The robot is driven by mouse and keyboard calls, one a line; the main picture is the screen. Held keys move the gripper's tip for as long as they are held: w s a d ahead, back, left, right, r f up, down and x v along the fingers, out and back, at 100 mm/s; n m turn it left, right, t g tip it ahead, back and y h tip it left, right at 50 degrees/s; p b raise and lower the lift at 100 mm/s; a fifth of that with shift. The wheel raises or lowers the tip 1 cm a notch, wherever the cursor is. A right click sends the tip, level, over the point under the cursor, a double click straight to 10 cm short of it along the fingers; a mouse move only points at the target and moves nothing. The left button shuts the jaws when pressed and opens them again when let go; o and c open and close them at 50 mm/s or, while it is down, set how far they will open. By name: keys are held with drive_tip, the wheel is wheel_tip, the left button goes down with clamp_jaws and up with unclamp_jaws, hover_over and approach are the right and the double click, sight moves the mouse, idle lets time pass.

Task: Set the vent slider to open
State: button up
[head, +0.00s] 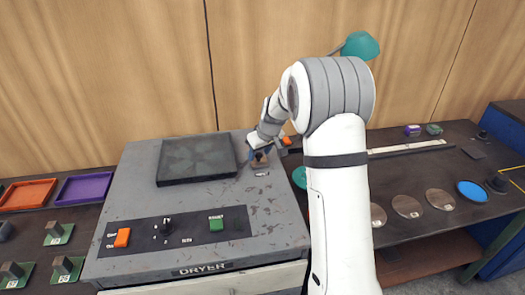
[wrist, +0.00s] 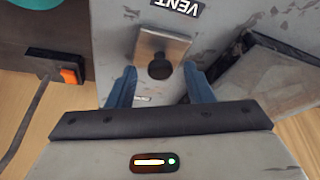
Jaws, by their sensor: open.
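The vent slider, a metal plate (wrist: 162,44) with a dark round knob (wrist: 160,69), sits on the grey top of the dryer (head: 265,222), beside a VENT label (wrist: 180,6). My gripper (wrist: 160,80) is open. Its two blue fingers stand on either side of the slider's knob and look apart from it. In the head view my gripper (head: 260,156) is low over the right rear of the dryer top and largely hides the slider. A small white label shows by the left finger in the wrist view, but its text is too small to read.
A dark square panel (head: 196,160) lies on the dryer top left of my gripper. The front panel has an orange switch (head: 122,237), a black knob and a green button (head: 216,224). An orange switch with a cable (wrist: 70,76) stands beside the dryer. A wooden wall is behind.

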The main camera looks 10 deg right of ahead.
drive_tip(key=shift+c, duration=0.5)
clamp_jaws()
